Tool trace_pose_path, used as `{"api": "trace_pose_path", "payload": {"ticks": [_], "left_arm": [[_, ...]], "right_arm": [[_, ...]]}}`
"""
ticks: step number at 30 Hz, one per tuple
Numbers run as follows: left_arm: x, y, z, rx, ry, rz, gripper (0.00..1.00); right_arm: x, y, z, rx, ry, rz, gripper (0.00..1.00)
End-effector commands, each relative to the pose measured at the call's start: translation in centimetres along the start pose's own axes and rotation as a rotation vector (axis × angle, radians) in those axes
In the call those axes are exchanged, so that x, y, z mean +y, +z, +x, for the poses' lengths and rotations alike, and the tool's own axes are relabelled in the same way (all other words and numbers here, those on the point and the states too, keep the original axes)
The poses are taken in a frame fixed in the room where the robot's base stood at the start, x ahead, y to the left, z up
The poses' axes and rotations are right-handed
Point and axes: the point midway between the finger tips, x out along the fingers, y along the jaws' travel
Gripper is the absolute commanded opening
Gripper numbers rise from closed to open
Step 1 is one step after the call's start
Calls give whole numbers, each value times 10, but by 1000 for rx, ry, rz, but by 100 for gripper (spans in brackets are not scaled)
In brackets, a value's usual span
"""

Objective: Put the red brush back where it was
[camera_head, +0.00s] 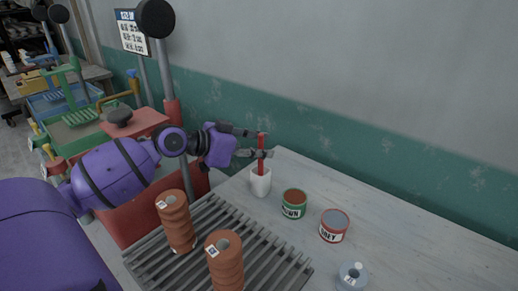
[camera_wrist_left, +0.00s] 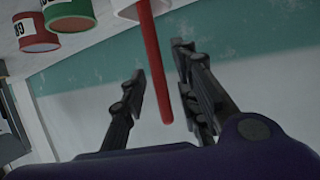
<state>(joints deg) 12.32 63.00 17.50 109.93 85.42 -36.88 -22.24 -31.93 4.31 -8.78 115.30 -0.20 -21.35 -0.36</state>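The red brush (camera_head: 261,142) stands nearly upright in the white cup (camera_head: 261,183) near the table's far left edge. Its lower part is hidden in the cup. My left gripper (camera_head: 263,143) is at the brush's upper part, one finger on each side of it. In the left wrist view, the red brush (camera_wrist_left: 157,65) extends from the white cup (camera_wrist_left: 130,12) between the open fingers of my left gripper (camera_wrist_left: 160,75), with gaps visible on both sides. My right gripper is in neither view.
A green can (camera_head: 293,204) and a red can (camera_head: 334,226) stand right of the cup. A slatted rack (camera_head: 285,270) bears two terracotta stacks (camera_head: 175,222) (camera_head: 226,262). A small blue-grey object (camera_head: 352,277) is at the front. The table's right side is clear; a wall runs behind.

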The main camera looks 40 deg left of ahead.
Motion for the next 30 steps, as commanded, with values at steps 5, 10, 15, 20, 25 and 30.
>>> {"api": "trace_pose_path", "payload": {"ticks": [5,10,15,20,25,30], "left_arm": [[0,-1,-8,-1,-1,-1,29],[0,0,-38,-3,-2,-2,29],[0,-1,-76,-1,-1,-3,29],[0,-1,-103,0,-1,-1,29],[0,-1,-118,0,0,-1,29],[0,-1,-121,-1,1,0,29]], "right_arm": [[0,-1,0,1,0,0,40],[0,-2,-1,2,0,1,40],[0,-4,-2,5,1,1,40],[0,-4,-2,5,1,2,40],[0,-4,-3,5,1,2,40],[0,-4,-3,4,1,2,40]]}}
